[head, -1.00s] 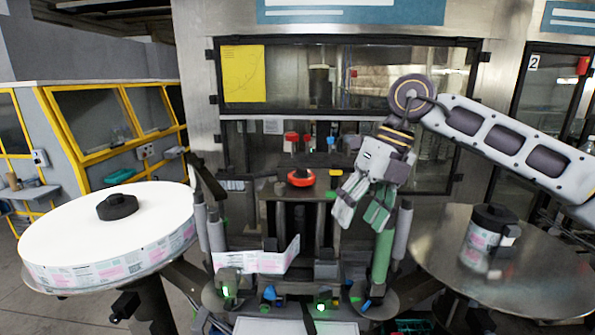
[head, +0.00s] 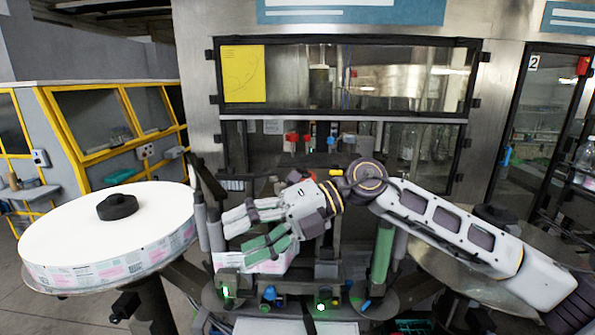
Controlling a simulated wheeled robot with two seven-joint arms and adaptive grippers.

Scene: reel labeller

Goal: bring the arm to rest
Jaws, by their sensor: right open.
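My right arm (head: 440,217) comes in from the right and reaches across the middle of the labeller. My right gripper (head: 235,240) points left and slightly down, with its fingers apart and nothing between them. It is in front of the label web (head: 270,262), hiding part of it; I cannot tell whether they touch. My left gripper does not show.
A large white label reel (head: 105,230) lies on the left disc. The right metal disc (head: 420,258) is partly behind my arm. Green-lit rollers (head: 228,290) stand below the gripper. A glass-fronted cabinet (head: 350,80) stands behind.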

